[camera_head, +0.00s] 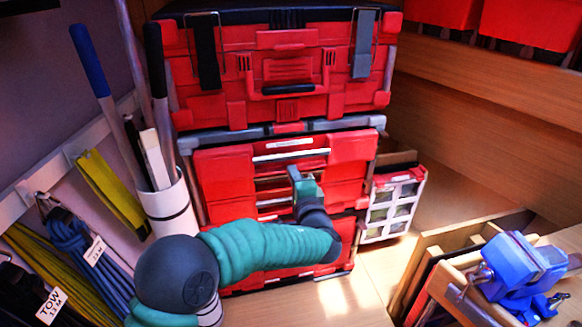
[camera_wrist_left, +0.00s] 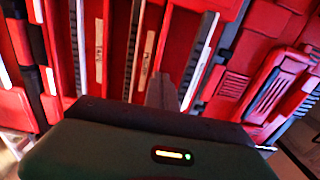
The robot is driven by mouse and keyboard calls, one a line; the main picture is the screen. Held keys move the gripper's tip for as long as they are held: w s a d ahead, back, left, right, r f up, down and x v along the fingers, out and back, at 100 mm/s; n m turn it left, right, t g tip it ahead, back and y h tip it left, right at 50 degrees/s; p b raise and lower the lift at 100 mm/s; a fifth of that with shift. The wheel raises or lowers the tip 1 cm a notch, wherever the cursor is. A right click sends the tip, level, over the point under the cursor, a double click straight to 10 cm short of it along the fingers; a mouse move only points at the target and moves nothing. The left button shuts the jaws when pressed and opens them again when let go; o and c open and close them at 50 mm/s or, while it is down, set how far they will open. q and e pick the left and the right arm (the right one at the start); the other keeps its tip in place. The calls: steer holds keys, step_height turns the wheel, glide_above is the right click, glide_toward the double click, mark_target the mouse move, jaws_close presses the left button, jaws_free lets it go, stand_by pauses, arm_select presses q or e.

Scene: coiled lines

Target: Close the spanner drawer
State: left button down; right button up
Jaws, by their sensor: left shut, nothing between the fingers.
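A red tool chest with several drawers (camera_head: 230,170) stands in the middle of the head view, below a red case. Its upper drawer front has a silver handle strip (camera_head: 291,156). I cannot read which drawer is the spanner drawer, nor tell how far any drawer stands out. My left gripper (camera_head: 296,174) is shut and empty, in front of the middle of the drawer fronts; I cannot tell whether it touches them. In the left wrist view its fingertips (camera_wrist_left: 162,91) point at the red fronts (camera_wrist_left: 180,45), which run as tilted strips. My arm hides the lower drawers.
The red case (camera_head: 290,75) sits on top. A white holder with tubes (camera_head: 168,205) and hanging coiled lines (camera_head: 88,250) are at left. A small-parts organiser (camera_head: 393,203) stands right of the drawers. A blue vise (camera_head: 520,268) is at lower right.

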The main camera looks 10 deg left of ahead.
mark_target(287, 163)
arm_select(q)
steer(key=shift+x, duration=0.9)
steer(key=shift+a, duration=0.35)
steer(key=b+x, duration=0.2)
steer(key=b, duration=0.1)
steer(key=b+x, duration=0.1)
steer(key=x, duration=0.1)
steer(key=shift+d+f, duration=0.2)
steer(key=shift+f, duration=0.1)
steer(key=shift+a+r, duration=0.15)
steer(key=shift+r, duration=0.4)
